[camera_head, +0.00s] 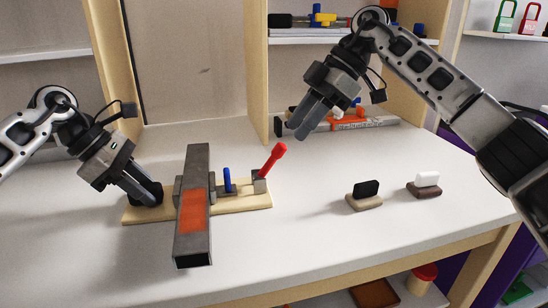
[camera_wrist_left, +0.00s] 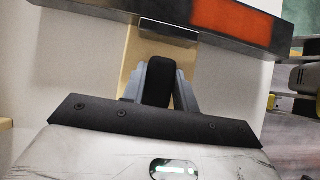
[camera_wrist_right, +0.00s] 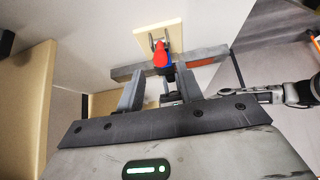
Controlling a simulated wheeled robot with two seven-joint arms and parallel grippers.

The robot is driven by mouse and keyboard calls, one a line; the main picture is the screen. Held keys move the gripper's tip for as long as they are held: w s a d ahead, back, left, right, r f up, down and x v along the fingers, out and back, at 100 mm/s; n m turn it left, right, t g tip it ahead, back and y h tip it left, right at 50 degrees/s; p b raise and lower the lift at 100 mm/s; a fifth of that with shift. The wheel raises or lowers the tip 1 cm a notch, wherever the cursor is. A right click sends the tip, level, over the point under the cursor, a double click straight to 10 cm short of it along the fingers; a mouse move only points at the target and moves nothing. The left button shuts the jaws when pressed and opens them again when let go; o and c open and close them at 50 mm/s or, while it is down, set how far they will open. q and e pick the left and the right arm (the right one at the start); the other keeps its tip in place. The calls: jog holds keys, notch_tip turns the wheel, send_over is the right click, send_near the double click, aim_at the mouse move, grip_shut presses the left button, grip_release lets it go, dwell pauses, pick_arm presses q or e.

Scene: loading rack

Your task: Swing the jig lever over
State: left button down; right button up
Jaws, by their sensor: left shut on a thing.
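The jig is a pale board (camera_head: 258,201) on the white table. A long grey square tube (camera_head: 191,240) with an orange patch lies across it. The red-handled jig lever (camera_head: 272,159) stands at the board's right end, tilted up and to the right; its red tip also shows in the right wrist view (camera_wrist_right: 160,57). A blue piece (camera_head: 227,180) stands between tube and lever. My left gripper (camera_head: 151,193) is shut on a black block (camera_wrist_left: 158,82) at the board's left end. My right gripper (camera_head: 308,120) is open and empty, above and to the right of the lever, apart from it.
A black block (camera_head: 366,188) and a white block (camera_head: 427,179), each on a small base, stand on the table at right. Wooden uprights (camera_head: 258,72) stand behind. The front right table is clear.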

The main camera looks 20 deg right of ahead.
aim_at(277, 145)
jog(key=shift+x, duration=3.55)
jog(key=shift+c, duration=0.3)
grip_shut()
jog(key=shift+a+r+h, duration=0.3)
jog(key=shift+a+h, duration=0.15)
jog(key=shift+h, duration=0.35)
jog(key=shift+a+h, duration=0.45)
jog(key=shift+h, duration=0.55)
